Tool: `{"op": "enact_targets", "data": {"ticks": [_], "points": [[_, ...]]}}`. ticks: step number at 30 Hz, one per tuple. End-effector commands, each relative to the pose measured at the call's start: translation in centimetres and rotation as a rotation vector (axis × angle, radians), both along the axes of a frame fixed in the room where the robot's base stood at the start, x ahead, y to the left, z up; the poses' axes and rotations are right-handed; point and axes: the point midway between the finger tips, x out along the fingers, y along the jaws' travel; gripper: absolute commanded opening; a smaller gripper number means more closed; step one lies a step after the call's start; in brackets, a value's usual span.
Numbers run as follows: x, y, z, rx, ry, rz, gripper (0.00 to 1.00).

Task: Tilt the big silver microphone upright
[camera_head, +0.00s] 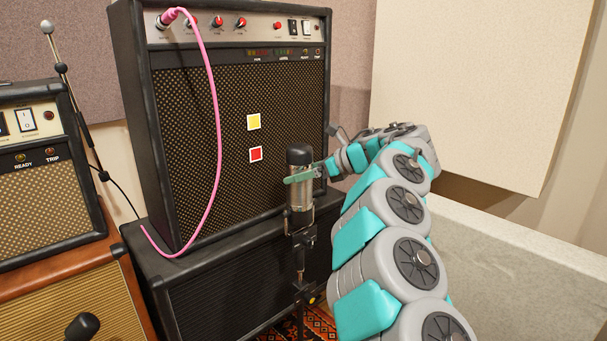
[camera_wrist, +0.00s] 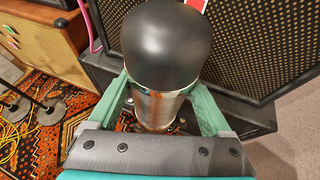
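The big silver microphone (camera_head: 300,190) has a black rounded top and a silver body. It stands near upright on a black stand, in front of the large amp. My gripper (camera_head: 307,175) reaches in from the right at the upper part of the body, and one green finger passes across its front. In the wrist view the microphone's black top (camera_wrist: 166,42) fills the middle, and my gripper's fingers (camera_wrist: 160,98) lie on either side of the silver body. Whether both fingers press on it is unclear. The fingertips are partly hidden by the microphone.
The large black amp (camera_head: 180,130), with a yellow and a red square on its grille, stands on a black cabinet (camera_head: 240,285) behind the microphone. A pink cable (camera_head: 217,130) hangs from it. Smaller amps (camera_head: 40,170) stand left. A pale ledge (camera_head: 510,265) is right.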

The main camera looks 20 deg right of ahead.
Motion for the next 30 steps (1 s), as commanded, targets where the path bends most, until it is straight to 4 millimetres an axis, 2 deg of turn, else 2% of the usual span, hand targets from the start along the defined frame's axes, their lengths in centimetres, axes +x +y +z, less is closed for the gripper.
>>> {"op": "enact_targets", "data": {"ticks": [1, 5, 14, 24, 30], "points": [[0.0, 0.0, 0.1, -0.001, -0.002, -0.001, 0.88], [0.0, 0.0, 0.0, 0.0, -0.001, -0.001, 1.0], [-0.3, -0.3, 0.2, -0.001, -0.001, -0.002, 1.0], [-3.9, -3.2, 2.4, -0.001, -0.002, -0.004, 1.0], [-5.3, -4.2, 3.3, 0.0, 0.0, 0.0, 1.0]]}}
